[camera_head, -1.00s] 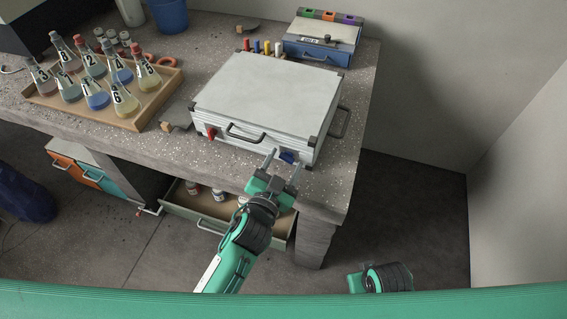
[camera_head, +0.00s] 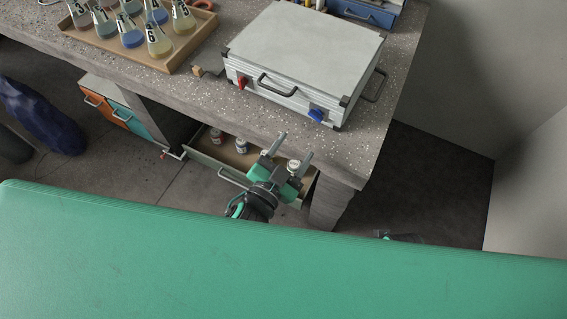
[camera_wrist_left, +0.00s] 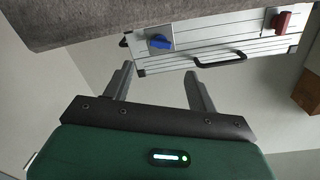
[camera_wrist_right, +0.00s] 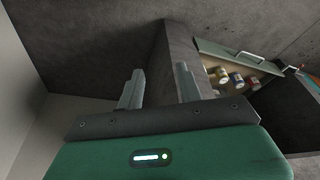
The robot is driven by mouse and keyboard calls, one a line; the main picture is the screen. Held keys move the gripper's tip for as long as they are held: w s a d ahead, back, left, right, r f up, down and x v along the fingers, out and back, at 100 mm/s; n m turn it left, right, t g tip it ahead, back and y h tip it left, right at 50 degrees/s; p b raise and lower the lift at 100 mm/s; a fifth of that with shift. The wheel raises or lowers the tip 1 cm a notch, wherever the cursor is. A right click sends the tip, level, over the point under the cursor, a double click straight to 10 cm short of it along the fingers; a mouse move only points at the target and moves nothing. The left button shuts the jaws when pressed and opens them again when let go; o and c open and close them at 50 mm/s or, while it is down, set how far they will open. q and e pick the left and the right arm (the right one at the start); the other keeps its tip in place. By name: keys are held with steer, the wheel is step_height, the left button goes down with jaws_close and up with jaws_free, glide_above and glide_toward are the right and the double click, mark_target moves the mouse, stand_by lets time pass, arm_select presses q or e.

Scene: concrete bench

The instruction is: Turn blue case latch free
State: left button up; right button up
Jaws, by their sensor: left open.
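The silver case (camera_head: 300,50) lies closed on the bench, with a handle (camera_head: 277,85) on its front face. The blue latch (camera_head: 316,115) is at the right end of that face; it looks turned sideways in the left wrist view (camera_wrist_left: 160,42). The red latch (camera_head: 241,82) at the left end stands more upright. My left gripper (camera_head: 295,145) is open and empty, in front of the bench edge, apart from the blue latch. Its fingers show below the latch in the left wrist view (camera_wrist_left: 159,74). My right gripper (camera_wrist_right: 157,78) is open and empty, low beside the bench.
An open drawer (camera_head: 220,172) with small jars is under the bench, below my left gripper. A wooden tray (camera_head: 165,68) of numbered flasks stands left of the case. A blue box (camera_head: 365,12) is behind it.

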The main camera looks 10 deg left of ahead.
mark_target(312, 116)
arm_select(q)
steer(key=v, duration=0.4)
steer(key=shift+a, duration=0.1)
arm_select(e)
steer(key=shift+r, duration=0.6)
